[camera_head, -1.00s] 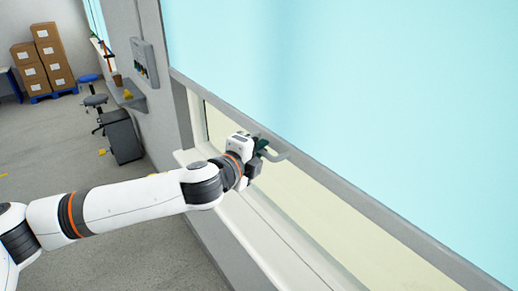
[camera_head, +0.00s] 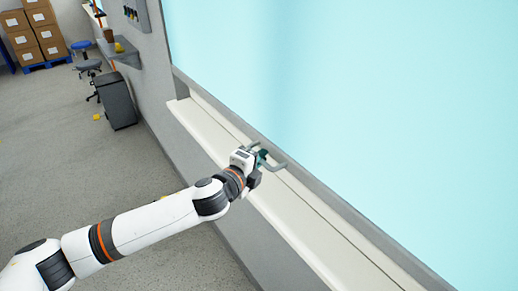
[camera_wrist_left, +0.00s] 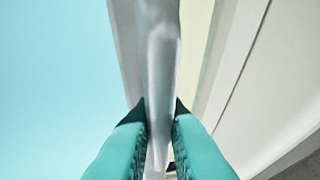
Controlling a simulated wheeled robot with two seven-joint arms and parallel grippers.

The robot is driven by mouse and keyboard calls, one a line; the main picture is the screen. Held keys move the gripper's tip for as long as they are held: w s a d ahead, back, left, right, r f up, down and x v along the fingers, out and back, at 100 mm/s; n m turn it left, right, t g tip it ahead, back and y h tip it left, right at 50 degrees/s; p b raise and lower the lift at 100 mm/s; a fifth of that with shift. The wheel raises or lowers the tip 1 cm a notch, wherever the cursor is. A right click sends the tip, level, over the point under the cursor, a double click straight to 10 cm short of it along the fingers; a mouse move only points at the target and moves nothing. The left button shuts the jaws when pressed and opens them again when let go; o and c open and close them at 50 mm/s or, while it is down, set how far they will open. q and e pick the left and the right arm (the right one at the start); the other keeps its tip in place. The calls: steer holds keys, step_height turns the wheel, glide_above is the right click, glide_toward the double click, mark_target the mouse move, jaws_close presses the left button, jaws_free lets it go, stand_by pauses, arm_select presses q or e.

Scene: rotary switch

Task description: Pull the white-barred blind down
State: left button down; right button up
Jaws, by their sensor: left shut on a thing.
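A large light-blue blind (camera_head: 370,90) covers most of the window in the head view, with a grey bar (camera_head: 335,198) along its lower edge. A grey handle (camera_head: 280,165) sticks out from this bar. My left gripper (camera_head: 263,157) is shut on the handle, close above the window sill. In the left wrist view, the teal fingers (camera_wrist_left: 159,125) stand on either side of the pale handle bar (camera_wrist_left: 160,50), and the blind (camera_wrist_left: 60,70) fills the left side. The fingers hide part of the handle. My right gripper is not in view.
The white sill (camera_head: 290,232) runs just under the blind's bar, with a narrow strip between them. At the far left are a dark cabinet (camera_head: 117,101), a blue-seated stool (camera_head: 82,46) and stacked boxes (camera_head: 35,35). The floor left of the wall is mostly clear.

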arm_select(q)
step_height(320, 180, down, 3)
steer(key=shift+b, duration=0.5)
steer(key=shift+s+f, duration=0.1)
steer(key=shift+f, duration=0.05)
steer(key=c, duration=1.5)
jaws_free()
steer(key=shift+o, duration=0.2)
steer(key=b+v, duration=0.1)
steer(key=v, duration=1.1)
steer(key=shift+a, duration=0.1)
